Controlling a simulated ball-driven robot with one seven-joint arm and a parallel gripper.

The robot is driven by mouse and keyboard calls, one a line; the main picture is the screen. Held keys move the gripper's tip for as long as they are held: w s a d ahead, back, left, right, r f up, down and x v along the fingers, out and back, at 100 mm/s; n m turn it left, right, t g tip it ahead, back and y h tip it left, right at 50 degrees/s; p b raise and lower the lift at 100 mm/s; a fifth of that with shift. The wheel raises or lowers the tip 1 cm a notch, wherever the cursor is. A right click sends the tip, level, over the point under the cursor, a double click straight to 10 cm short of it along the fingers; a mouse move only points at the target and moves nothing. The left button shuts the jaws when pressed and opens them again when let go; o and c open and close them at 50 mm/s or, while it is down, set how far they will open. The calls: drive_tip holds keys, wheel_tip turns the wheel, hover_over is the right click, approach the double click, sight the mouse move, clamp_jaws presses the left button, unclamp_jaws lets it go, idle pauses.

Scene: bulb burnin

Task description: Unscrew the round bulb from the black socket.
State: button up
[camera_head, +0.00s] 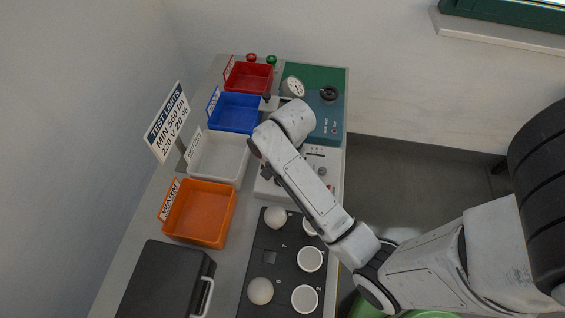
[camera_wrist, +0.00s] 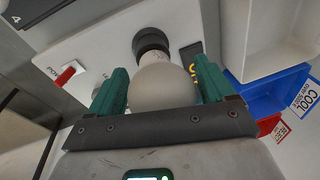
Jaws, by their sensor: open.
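The round white bulb (camera_wrist: 165,86) sits in the black socket (camera_wrist: 151,40) on a white panel in the wrist view. My gripper (camera_wrist: 160,76) has its two green fingers on either side of the bulb. It is open, with the left finger close to the globe and a small gap at the right finger. The bulb's base is hidden in the socket. In the head view my arm covers part of the white panel (camera_head: 317,160), and I cannot make out the bulb or the fingers there.
A red switch (camera_wrist: 65,77) is on the panel. Red (camera_head: 268,86), blue (camera_head: 234,126), white (camera_head: 219,176) and orange (camera_head: 199,240) trays line the table's left. A black tray (camera_head: 270,240) holds other round bulbs (camera_head: 275,217) and white cups (camera_head: 310,259). A black case (camera_head: 165,280) stands near the front.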

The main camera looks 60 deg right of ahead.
drive_tip(key=shift+m, duration=1)
drive_tip(key=c, duration=0.9)
drive_tip(key=n, duration=0.5)
drive_tip(key=shift+s+n+y, duration=0.1)
drive_tip(key=shift+n+y, duration=0.2)
drive_tip(key=shift+n, duration=0.1)
drive_tip(key=shift+c, duration=0.2)
drive_tip(key=n+y, duration=0.1)
drive_tip(key=n, duration=0.4)
drive_tip(key=shift+s+n, duration=0.1)
drive_tip(key=shift+n, duration=0.2)
drive_tip(key=n, duration=0.5)
drive_tip(key=shift+n+g+y, duration=0.3)
drive_tip(key=shift+n+g, duration=0.1)
drive_tip(key=n, duration=0.5)
drive_tip(key=shift+s+a+n+g+y, duration=0.1)
drive_tip(key=shift+n+g+y, duration=0.2)
drive_tip(key=shift+n+g, duration=0.1)
